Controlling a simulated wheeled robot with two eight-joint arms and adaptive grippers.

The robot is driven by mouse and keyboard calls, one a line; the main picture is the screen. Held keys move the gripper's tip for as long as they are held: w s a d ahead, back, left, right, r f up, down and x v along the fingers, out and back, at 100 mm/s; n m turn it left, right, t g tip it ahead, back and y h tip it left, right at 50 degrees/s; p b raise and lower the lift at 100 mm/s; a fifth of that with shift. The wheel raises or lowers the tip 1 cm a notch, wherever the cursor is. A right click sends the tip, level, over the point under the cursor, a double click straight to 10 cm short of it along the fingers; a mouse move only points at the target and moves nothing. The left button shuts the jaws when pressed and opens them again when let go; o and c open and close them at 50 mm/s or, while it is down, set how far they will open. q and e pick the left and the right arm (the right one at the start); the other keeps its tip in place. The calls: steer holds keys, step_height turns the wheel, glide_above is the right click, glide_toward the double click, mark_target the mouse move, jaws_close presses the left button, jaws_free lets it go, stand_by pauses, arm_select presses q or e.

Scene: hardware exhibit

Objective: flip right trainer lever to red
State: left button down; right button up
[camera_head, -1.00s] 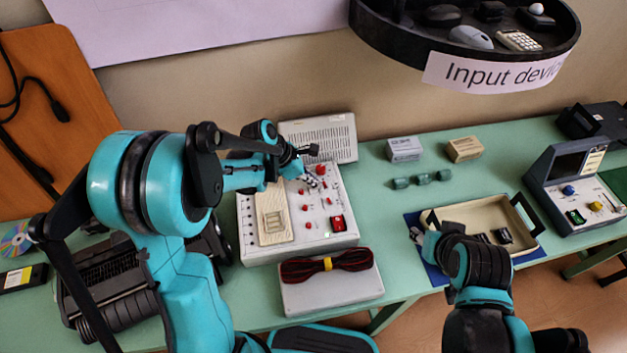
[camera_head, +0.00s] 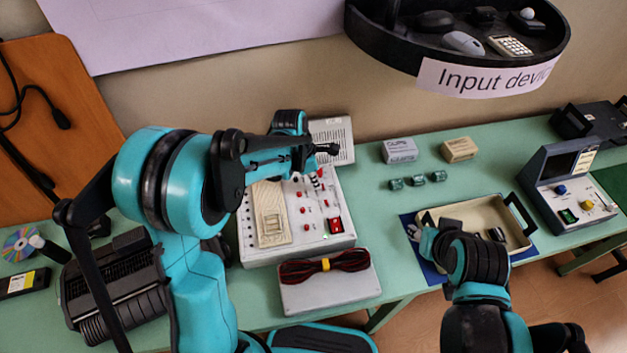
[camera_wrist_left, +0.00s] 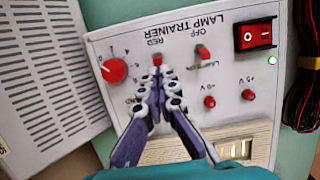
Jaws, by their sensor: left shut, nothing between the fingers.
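The lamp trainer (camera_head: 330,246) is a pale box with red knobs and levers, standing behind the cable box. In the left wrist view its panel (camera_wrist_left: 130,28) shows upside-down lettering. A red lever (camera_wrist_left: 157,59) near the RED label is at the fingertips of my left gripper (camera_wrist_left: 166,75); contact is unclear. Another red lever (camera_wrist_left: 203,52) stands by the OFF label, apart from the fingers. My left gripper is shut and empty; its fingers also show over the panel in the head view (camera_head: 317,181). My right gripper (camera_head: 418,236) is by the tray; its fingers are unclear.
A red rocker switch (camera_wrist_left: 256,36) and a red knob (camera_wrist_left: 114,70) flank the levers. A grey vented box (camera_head: 334,140) stands behind the trainer. A white box (camera_head: 330,292) with a cable bundle (camera_head: 325,266) lies in front. A beige tray (camera_head: 470,212) is to the right.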

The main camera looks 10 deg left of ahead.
arm_select(q)
steer(key=shift+w+d+r+g+y, duration=0.15)
steer(key=shift+d+g+y, duration=0.2)
steer(key=shift+y, duration=0.35)
arm_select(e)
steer(key=shift+r, duration=0.2)
arm_select(q)
steer(key=shift+a+r, duration=0.1)
arm_select(e)
steer(key=shift+r, duration=0.1)
arm_select(q)
steer(key=shift+r+p, duration=0.7)
arm_select(e)
steer(key=shift+r, duration=0.45)
